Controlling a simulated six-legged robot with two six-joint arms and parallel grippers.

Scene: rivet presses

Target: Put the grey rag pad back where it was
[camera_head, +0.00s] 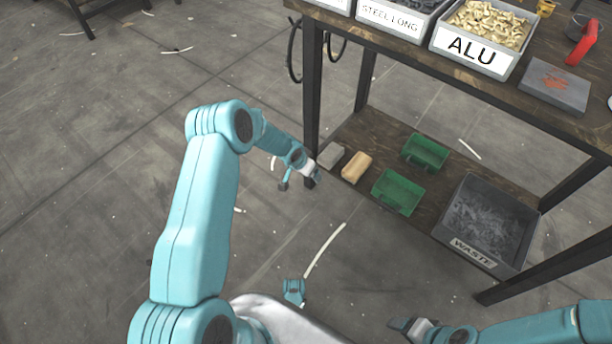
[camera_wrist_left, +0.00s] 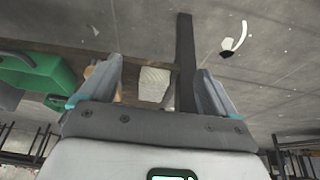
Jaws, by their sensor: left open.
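A grey pad (camera_head: 331,156), likely the rag pad, lies on the left end of the lower shelf, beside a tan block (camera_head: 356,167). In the left wrist view the pad (camera_wrist_left: 154,84) shows pale and roughly square, framed between my fingers. My left gripper (camera_head: 298,183) is open and empty, just left of the shelf end and apart from the pad. Its two fingers also show in the left wrist view (camera_wrist_left: 160,75). My right gripper (camera_head: 412,328) is at the bottom edge, away from the shelf; its jaw state is unclear.
Two green bins (camera_head: 397,192) and a grey WASTE box (camera_head: 490,222) stand on the lower shelf (camera_head: 372,128). A dark table leg (camera_head: 312,85) rises near the pad. The tabletop above holds an ALU bin (camera_head: 474,52). The floor left of the shelf is mostly clear.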

